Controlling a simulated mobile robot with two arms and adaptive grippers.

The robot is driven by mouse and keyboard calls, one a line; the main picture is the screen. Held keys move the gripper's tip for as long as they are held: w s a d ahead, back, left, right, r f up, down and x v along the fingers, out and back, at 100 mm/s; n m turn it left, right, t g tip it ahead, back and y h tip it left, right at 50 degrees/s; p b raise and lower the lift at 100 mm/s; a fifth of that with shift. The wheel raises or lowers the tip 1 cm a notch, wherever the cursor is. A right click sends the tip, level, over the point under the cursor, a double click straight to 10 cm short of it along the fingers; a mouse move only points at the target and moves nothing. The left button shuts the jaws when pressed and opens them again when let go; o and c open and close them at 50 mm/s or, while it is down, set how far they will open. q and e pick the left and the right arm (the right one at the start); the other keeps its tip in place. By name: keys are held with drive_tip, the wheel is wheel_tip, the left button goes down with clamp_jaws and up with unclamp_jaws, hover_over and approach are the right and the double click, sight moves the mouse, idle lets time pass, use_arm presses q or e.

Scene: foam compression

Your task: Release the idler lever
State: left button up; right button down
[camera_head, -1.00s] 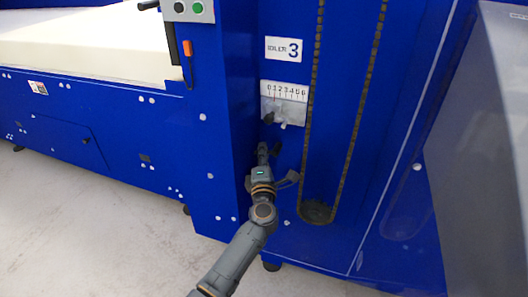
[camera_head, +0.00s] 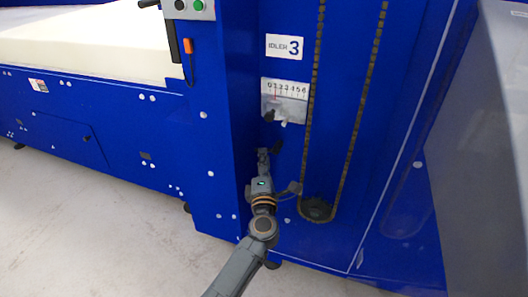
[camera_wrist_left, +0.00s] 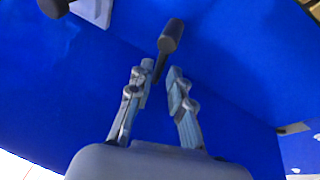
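The idler lever (camera_head: 276,146) shows as a small dark handle on the blue panel, below the number scale. In the left wrist view it is a dark cylindrical grip (camera_wrist_left: 171,36) on a thinner stem. My left gripper (camera_head: 265,152) is just below and left of the lever in the head view. In the left wrist view its two fingers (camera_wrist_left: 161,72) are apart, with blue panel showing between them. The lever's stem points toward the gap and its grip lies beyond the fingertips. Exact contact at the stem is hard to tell. My right gripper is out of view.
A white number scale (camera_head: 284,90) and an "IDLER 3" label (camera_head: 285,47) are above the lever. A chain runs over a sprocket (camera_head: 317,208) to the right. A blue column edge stands close left of my gripper. A cream foam block (camera_head: 80,45) lies at upper left.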

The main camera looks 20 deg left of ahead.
use_arm(q)
drive_tip(key=v, duration=0.8)
drive_tip(key=shift+s, duration=0.1)
